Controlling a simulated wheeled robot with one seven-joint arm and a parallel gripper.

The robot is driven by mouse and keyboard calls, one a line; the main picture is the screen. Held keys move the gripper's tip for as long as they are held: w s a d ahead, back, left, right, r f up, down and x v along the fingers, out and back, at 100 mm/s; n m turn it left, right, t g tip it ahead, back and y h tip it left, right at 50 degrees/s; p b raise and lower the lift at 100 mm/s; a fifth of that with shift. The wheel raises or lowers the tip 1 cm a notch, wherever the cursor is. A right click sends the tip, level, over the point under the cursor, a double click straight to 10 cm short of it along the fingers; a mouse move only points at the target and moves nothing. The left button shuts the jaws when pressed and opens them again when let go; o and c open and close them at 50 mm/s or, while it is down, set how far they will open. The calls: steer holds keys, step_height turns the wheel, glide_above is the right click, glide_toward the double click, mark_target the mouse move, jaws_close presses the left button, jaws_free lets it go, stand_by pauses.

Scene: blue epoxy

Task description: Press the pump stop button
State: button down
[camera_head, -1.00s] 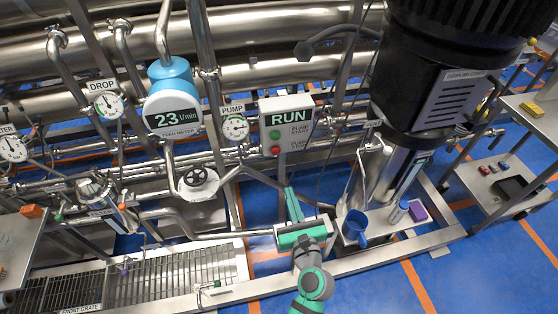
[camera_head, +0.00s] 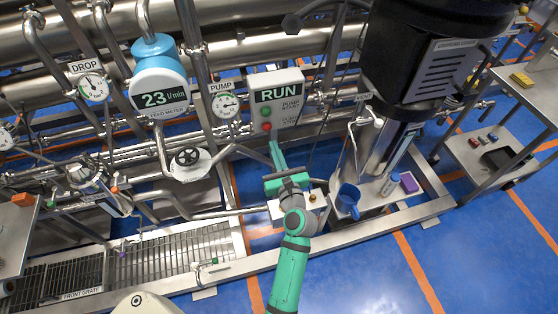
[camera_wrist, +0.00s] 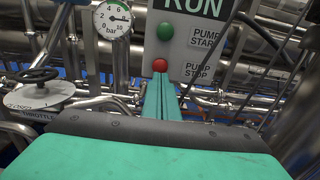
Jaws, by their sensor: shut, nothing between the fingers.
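The pump control box (camera_head: 277,98) hangs on the pipework and its display reads RUN. It carries a green start button (camera_head: 266,111) above a red stop button (camera_head: 267,126). In the wrist view the red stop button (camera_wrist: 160,65) sits just above my fingertips, with the green button (camera_wrist: 165,32) higher up, beside the PUMP START and PUMP STOP labels. My gripper (camera_head: 275,148) is shut and empty, its fingers pointing up toward the box, just below the red button. The wrist view shows the shut fingertips (camera_wrist: 161,80) close under the red button; whether they touch it I cannot tell.
A pump gauge (camera_head: 225,104) and a throttle handwheel (camera_head: 187,157) are left of the box. The large pump motor (camera_head: 425,60) stands to the right, with a blue mug (camera_head: 348,200) at its base. Pipes run behind the box.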

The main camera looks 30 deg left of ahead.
mark_target(268, 129)
steer(key=x, duration=0.5)
steer(key=shift+w+a, duration=0.25)
steer(key=shift+w, duration=0.1)
